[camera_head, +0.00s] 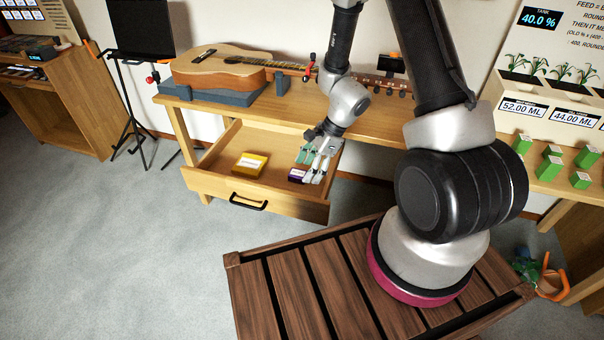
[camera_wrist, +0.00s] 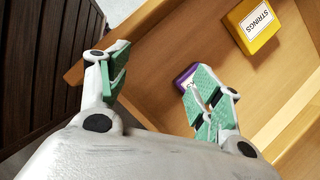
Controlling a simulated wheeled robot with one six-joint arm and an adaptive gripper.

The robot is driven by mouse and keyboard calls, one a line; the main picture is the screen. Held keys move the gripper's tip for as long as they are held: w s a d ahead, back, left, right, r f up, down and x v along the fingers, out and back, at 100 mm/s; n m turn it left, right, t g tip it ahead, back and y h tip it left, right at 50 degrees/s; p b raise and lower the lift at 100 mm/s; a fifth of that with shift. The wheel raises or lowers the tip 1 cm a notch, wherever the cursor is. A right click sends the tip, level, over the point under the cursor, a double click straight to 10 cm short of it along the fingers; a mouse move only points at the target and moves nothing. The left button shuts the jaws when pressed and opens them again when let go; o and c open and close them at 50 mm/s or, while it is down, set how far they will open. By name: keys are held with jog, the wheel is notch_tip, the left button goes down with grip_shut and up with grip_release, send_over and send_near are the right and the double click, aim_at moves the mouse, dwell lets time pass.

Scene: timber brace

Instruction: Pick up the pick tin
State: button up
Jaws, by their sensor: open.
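A small purple box with a white label, which looks like the pick tin (camera_head: 297,175), lies in the open drawer near its right end. In the wrist view the purple tin (camera_wrist: 184,75) shows only in part, behind the right finger, and its label is mostly covered. My gripper (camera_head: 313,165) is inside the drawer area, just to the right of the tin and above it. In the wrist view my gripper (camera_wrist: 157,80) is open, with green pads apart and nothing between them. I cannot tell whether a finger touches the tin.
A yellow box labelled STRINGS (camera_head: 251,164) lies left of the tin in the drawer; it also shows in the wrist view (camera_wrist: 252,22). The drawer front (camera_head: 225,190) and the bench top (camera_head: 260,110) with a guitar (camera_head: 220,72) border the space.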

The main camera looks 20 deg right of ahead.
aim_at(298, 173)
jog(key=w+d+f+m+t+h, duration=0.1)
jog(key=w+d+m+t, duration=0.1)
jog(key=w+m, duration=0.4)
jog(key=shift+m, duration=0.3)
jog(key=x, duration=0.8)
jog(key=shift+s+f, duration=0.1)
jog(key=shift+c, duration=0.2)
jog(key=c, duration=1.1)
